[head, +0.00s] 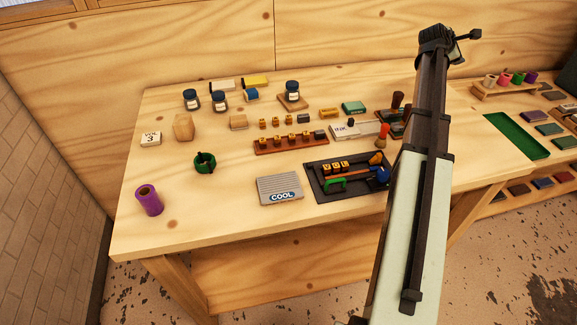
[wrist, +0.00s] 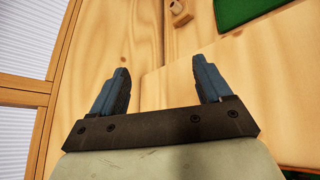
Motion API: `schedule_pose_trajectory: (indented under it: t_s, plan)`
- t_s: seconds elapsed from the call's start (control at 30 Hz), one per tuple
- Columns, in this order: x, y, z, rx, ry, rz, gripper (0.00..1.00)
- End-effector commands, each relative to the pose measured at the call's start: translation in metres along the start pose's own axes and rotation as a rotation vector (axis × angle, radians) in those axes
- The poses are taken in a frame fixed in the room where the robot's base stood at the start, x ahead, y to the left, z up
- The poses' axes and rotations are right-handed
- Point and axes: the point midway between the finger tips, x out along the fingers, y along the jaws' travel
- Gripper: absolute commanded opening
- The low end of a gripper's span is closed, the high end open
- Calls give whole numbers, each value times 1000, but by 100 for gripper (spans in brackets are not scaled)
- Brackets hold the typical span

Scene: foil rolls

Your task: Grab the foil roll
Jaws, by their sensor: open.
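A purple foil roll (head: 149,200) stands upright at the front left of the wooden table, its hollow end facing up. Several more coloured rolls stand on a small wooden rack at the far right, among them a pink one (head: 504,79), a green one (head: 517,79) and another purple one (head: 531,77). My gripper (wrist: 161,78) is open and empty in the wrist view, with bare wood beyond its fingers. In the head view my arm rises at the right, far from the purple roll at the front left; the fingers cannot be made out there.
A green ring-shaped item (head: 204,163) and a grey "COOL" block (head: 280,189) lie right of the front purple roll. A black tray (head: 318,193) of letter blocks, ink jars (head: 191,99) and stamps crowd the table. A green tray (head: 516,136) lies right. The table's front left is mostly clear.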

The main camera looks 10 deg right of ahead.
Motion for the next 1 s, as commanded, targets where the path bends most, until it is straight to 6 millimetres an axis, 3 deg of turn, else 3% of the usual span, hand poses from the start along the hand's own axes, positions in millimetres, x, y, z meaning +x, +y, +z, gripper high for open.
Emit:
schedule_pose_trajectory:
  t_s: [0.03, 0.2, 0.5, 0.77, 1.0]
  plan:
    - [-17, 15, -15, -21, 9, 3, 78]
    - [-68, 48, -67, -41, 69, -8, 78]
    - [-168, 83, -179, 8, 262, -43, 78]
    - [-269, 94, -270, 26, 441, -96, 78]
    - [-372, 90, -342, 10, 598, -160, 78]
